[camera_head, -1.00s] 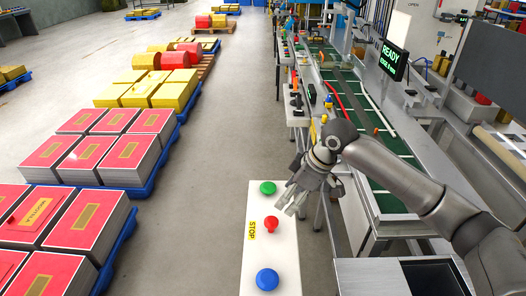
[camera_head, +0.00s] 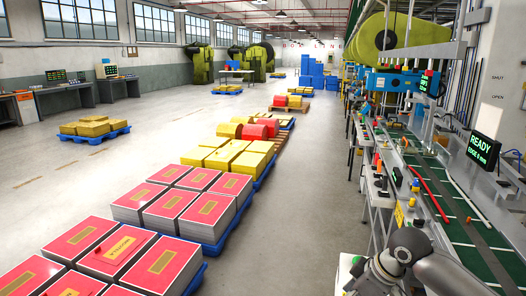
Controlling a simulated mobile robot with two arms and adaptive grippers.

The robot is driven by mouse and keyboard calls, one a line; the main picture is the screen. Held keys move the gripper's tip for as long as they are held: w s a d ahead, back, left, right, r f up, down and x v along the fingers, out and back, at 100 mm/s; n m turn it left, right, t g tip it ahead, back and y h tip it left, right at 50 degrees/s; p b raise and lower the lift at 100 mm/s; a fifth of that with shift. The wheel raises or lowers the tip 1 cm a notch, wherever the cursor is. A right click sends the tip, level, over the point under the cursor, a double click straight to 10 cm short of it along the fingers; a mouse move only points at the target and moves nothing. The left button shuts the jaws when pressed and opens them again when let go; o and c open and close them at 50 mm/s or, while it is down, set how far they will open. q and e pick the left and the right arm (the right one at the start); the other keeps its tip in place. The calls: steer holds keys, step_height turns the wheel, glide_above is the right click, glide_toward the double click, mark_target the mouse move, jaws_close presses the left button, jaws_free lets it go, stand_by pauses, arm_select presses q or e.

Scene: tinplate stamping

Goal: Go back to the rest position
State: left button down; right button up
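My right arm comes in from the lower right, and its gripper (camera_head: 362,283) is at the bottom edge. The fingers are mostly cut off, so I cannot tell whether they are open or shut. I see nothing held in the part that shows. Behind it is a small piece of the white button panel (camera_head: 344,270) with a bit of the green button (camera_head: 356,260). The panel's other buttons are out of view. My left gripper is not in view.
The conveyor line (camera_head: 455,205) runs along the right, with a READY display (camera_head: 484,148) above it. Stacks of red-topped sheets (camera_head: 163,262) and yellow blocks (camera_head: 245,165) stand on blue pallets at left and centre. The grey floor (camera_head: 290,220) between them is clear.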

steer(key=s+a+f+m, duration=0.1)
steer(key=s+a+f, duration=0.7)
steer(key=s+f, duration=0.35)
steer(key=s+d+f+m+h, duration=0.2)
steer(key=s+d+m, duration=0.2)
steer(key=s, duration=0.4)
steer(key=s+d+f+m+h, duration=0.1)
steer(key=s+d+m, duration=0.2)
steer(key=s+d, duration=0.35)
steer(key=s+a+f, duration=0.1)
steer(key=s+f, duration=0.1)
steer(key=f, duration=1.2)
steer(key=s+f, duration=0.2)
steer(key=f, duration=1.3)
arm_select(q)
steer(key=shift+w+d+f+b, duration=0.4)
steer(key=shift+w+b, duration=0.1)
arm_select(e)
steer(key=s+d+f+g, duration=0.1)
steer(key=s+d+f, duration=0.1)
steer(key=s+f, duration=1.2)
steer(key=shift+s+d+f+g, duration=0.3)
steer(key=shift+s+d+g, duration=0.1)
steer(key=shift+s, duration=0.75)
